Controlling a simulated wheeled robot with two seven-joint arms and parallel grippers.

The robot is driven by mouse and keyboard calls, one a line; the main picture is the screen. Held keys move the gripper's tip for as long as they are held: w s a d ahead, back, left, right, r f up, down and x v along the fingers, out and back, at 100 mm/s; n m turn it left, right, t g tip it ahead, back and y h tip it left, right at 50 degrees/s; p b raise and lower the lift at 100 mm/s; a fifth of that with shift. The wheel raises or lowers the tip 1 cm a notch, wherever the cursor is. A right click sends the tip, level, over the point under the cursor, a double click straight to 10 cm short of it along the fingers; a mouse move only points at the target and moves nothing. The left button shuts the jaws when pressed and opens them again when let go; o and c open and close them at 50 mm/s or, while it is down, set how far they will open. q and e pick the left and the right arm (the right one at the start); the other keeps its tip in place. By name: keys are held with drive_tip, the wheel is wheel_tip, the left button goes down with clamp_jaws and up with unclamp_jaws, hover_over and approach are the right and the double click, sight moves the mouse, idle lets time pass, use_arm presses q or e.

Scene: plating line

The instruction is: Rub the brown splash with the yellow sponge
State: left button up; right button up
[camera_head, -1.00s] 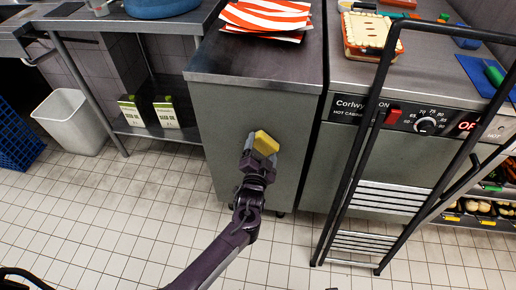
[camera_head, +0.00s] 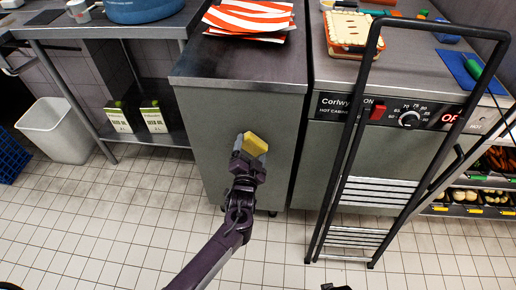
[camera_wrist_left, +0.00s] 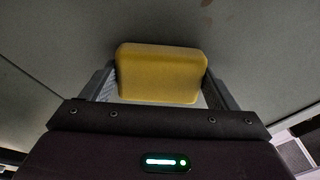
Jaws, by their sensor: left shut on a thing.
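The yellow sponge (camera_head: 256,144) is held in my left gripper (camera_head: 249,153), in front of the grey cabinet front in the head view. In the left wrist view the sponge (camera_wrist_left: 160,73) sits between the two fingers of my left gripper (camera_wrist_left: 160,92), which is shut on it. A grey panel lies beyond the sponge; I cannot tell whether the sponge touches it.
A black folding step ladder (camera_head: 366,150) stands right of my left arm, before the hot cabinet (camera_head: 330,135). Striped cloths (camera_head: 250,18) lie on the grey cabinet (camera_head: 215,120). A white bin (camera_head: 55,130) stands at left. The tiled floor (camera_head: 110,225) is clear at front left.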

use_arm(q)
drive_tip(key=shift+w+a+r+p, duration=0.1)
drive_tip(key=shift+a+p, duration=0.45)
drive_tip(key=shift+a, duration=1.7)
drive_tip(key=shift+w+a+p, duration=0.1)
drive_tip(key=shift+a+p, duration=0.4)
drive_tip(key=shift+a, duration=2.7)
drive_tip(key=shift+s, duration=0.15)
drive_tip(key=p, duration=0.4)
approach(220, 138)
